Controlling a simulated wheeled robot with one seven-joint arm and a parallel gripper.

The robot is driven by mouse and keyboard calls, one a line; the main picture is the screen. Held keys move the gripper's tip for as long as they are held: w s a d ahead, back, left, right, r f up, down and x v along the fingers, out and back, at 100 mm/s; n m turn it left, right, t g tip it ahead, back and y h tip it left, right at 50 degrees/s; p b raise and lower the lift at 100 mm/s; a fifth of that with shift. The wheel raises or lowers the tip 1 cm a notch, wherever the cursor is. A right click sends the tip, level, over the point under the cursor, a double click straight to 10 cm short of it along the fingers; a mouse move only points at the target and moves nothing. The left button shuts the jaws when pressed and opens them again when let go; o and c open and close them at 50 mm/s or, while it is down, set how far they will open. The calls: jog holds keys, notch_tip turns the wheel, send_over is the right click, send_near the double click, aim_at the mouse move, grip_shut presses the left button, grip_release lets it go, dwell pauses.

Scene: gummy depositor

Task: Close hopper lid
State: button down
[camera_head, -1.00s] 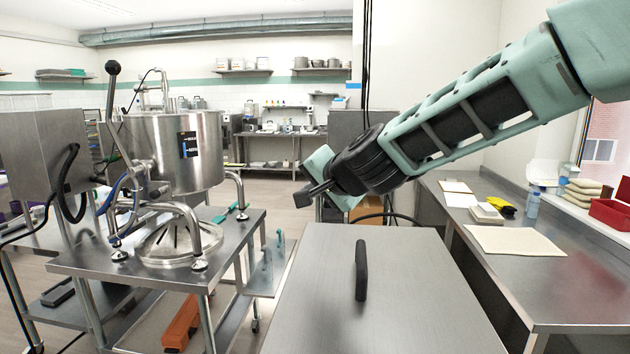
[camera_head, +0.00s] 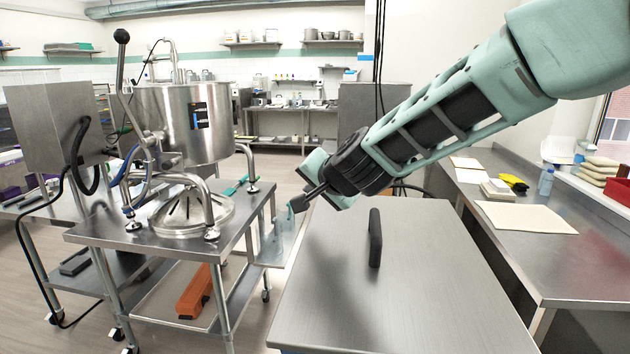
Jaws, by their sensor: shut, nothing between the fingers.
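A broad flat steel panel (camera_head: 330,300) with an upright black bar handle (camera_head: 375,238) lies level in front of me. It looks like a lid lying down, but I cannot tell for sure that it is the hopper lid. My gripper (camera_head: 303,202) is shut and empty, pointing down-left near the panel's far left corner, apart from the handle. A steel cylindrical vessel (camera_head: 175,125) stands on legs on a steel cart at the left; its top opening cannot be seen into. A round slotted steel disc (camera_head: 190,222) lies under it.
The steel cart (camera_head: 95,232) has a lower shelf with an orange object (camera_head: 196,290). A steel side table (camera_head: 510,258) along the right holds a beige sheet (camera_head: 525,217) and small items. Open floor shows at the lower left.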

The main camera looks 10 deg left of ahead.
jog(key=shift+a+f+b, duration=0.2)
jog(key=shift+f+b, duration=0.35)
jog(key=shift+f, duration=0.75)
jog(key=shift+a+f+b, duration=0.2)
jog(key=shift+f+b, duration=0.3)
jog(key=shift+f, duration=0.75)
jog(key=shift+s+f, duration=0.1)
